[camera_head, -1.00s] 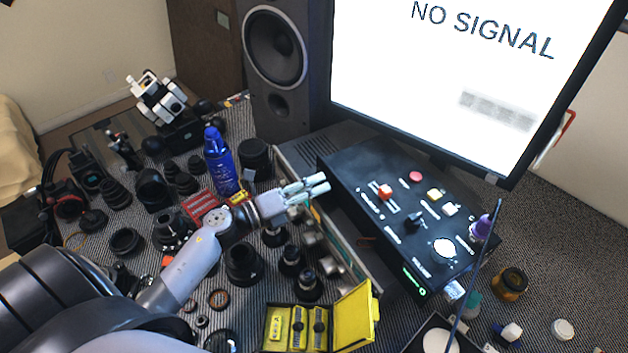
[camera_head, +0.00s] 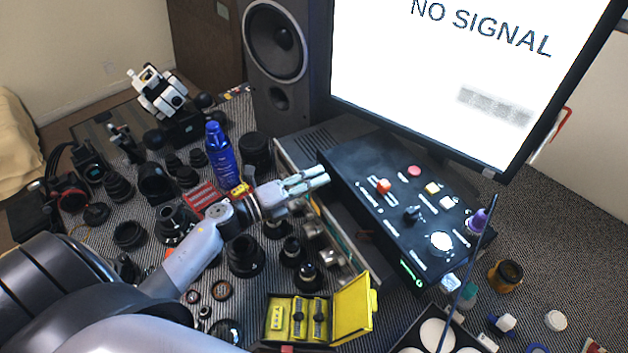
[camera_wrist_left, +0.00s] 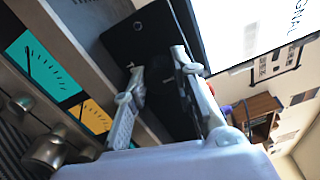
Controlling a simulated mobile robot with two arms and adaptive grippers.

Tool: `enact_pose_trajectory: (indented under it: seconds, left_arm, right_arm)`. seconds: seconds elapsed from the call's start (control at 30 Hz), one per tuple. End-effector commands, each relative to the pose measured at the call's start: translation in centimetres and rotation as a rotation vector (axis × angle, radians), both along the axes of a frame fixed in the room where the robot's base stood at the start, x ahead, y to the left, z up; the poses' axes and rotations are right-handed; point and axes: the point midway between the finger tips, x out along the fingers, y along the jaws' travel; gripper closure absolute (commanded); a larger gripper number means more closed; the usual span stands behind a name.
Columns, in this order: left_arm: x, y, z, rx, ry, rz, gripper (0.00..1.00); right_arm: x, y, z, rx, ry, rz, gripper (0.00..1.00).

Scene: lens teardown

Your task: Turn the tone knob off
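The black control box (camera_head: 352,160) lies below the monitor in the head view. Its top carries a red-orange knob (camera_head: 383,186), a black knob (camera_head: 411,214), a round white dial (camera_head: 441,241) and several small buttons. The labels are too small to read, so I cannot tell which control is the tone knob. My left gripper (camera_head: 326,175) is beside the box's left edge, its fingers pointing at it. My right gripper is not in view.
The monitor (camera_head: 470,70) stands behind the box and a speaker (camera_head: 275,60) behind the gripper. A thin dark rod (camera_head: 469,270) rises at the box's right.

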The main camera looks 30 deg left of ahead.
Motion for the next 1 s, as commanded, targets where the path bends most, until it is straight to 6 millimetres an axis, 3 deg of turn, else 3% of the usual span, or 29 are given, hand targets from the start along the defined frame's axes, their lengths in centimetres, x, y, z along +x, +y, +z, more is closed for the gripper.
enact_pose_trajectory:
  seconds: [0.27,0.6,0.77,1.0]
  left_arm:
    - [0.0,0.0,0.0,0.0,0.0,0.0,0.56]
    - [-0.3,0.2,0.0,0.001,0.001,-0.001,0.55]
    - [-2.2,1.3,-0.2,0.002,0.003,0.001,0.55]
    - [-6.7,4.0,-0.1,0.002,0.004,0.0,0.55]
  right_arm:
    - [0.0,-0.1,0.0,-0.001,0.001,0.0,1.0]
    - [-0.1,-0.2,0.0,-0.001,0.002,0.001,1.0]
    - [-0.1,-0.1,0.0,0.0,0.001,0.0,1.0]
    - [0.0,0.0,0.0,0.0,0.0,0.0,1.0]
